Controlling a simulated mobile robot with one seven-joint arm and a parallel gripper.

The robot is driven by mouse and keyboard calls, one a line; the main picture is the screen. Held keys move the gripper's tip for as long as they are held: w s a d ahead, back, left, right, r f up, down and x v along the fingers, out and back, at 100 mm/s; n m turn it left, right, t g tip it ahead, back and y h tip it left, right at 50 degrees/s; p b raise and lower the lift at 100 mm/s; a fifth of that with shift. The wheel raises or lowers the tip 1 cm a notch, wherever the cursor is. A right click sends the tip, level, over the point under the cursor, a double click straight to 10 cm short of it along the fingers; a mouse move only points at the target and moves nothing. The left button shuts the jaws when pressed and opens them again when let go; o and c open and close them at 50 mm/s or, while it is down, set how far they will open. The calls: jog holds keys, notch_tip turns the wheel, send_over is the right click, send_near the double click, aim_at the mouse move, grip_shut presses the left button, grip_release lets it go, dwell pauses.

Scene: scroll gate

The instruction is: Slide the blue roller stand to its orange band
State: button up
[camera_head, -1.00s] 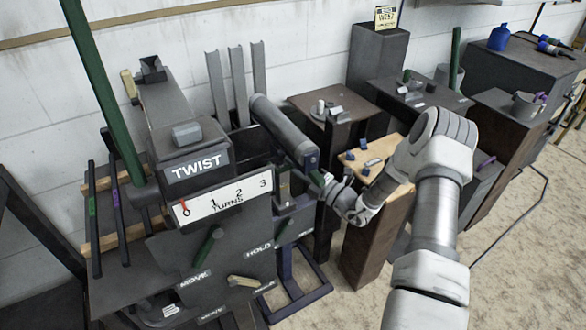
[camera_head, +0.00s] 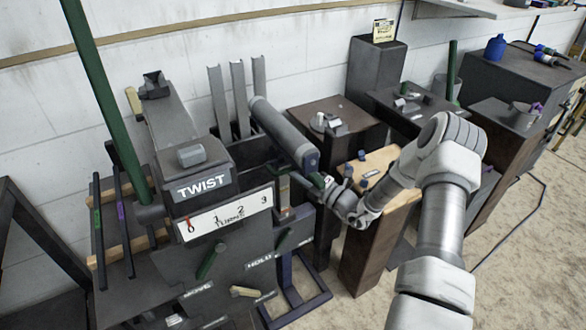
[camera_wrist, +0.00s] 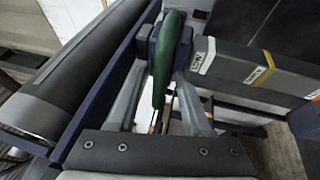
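The blue roller stand (camera_head: 310,161) is at the near right end of a long grey roller. In the wrist view its dark blue side (camera_wrist: 100,82) runs along the roller, and a green handle (camera_wrist: 166,55) sticks out of a blue block. My gripper (camera_head: 327,184) is at this handle. In the wrist view the handle lies between the two fingers of my gripper (camera_wrist: 163,75); the tips are partly hidden, so firm contact is unclear. An orange band (camera_wrist: 313,95) shows at the right on a dark rail, apart from the stand.
The rail also carries a yellow band (camera_wrist: 263,66) and white labels. The TWIST panel (camera_head: 201,186) stands left of my gripper. A wooden-topped pedestal (camera_head: 385,192) with small blue parts is close below my arm. Sandy floor is open at the lower right.

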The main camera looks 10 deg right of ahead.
jog(key=p+v, duration=0.1)
jog(key=v, duration=1.6)
jog(key=shift+s, duration=0.2)
